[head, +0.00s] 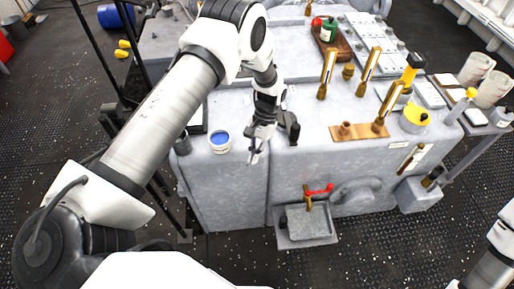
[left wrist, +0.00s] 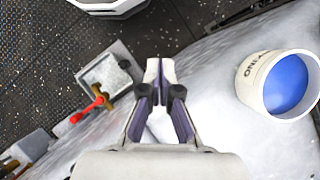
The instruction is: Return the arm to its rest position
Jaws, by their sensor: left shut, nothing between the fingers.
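My left arm reaches in from the left of the head view. Its gripper (head: 256,150) points down by the front edge of the grey machine block (head: 235,185), to the right of a white pot with blue contents (head: 220,141). In the left wrist view the gripper's fingers (left wrist: 158,75) meet at their tips with nothing between them. The white pot (left wrist: 280,82) stands apart, to the right of the fingers there. Part of my right arm (head: 492,268) shows at the lower right edge of the head view; its gripper is out of frame.
A drip tray (head: 308,224) under a red-handled tap (head: 318,191) juts from the block's front. Brass-and-white upright levers (head: 328,73) and a yellow-topped pot (head: 414,117) stand on the block's right side. Dark textured floor (head: 370,255) lies open in front.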

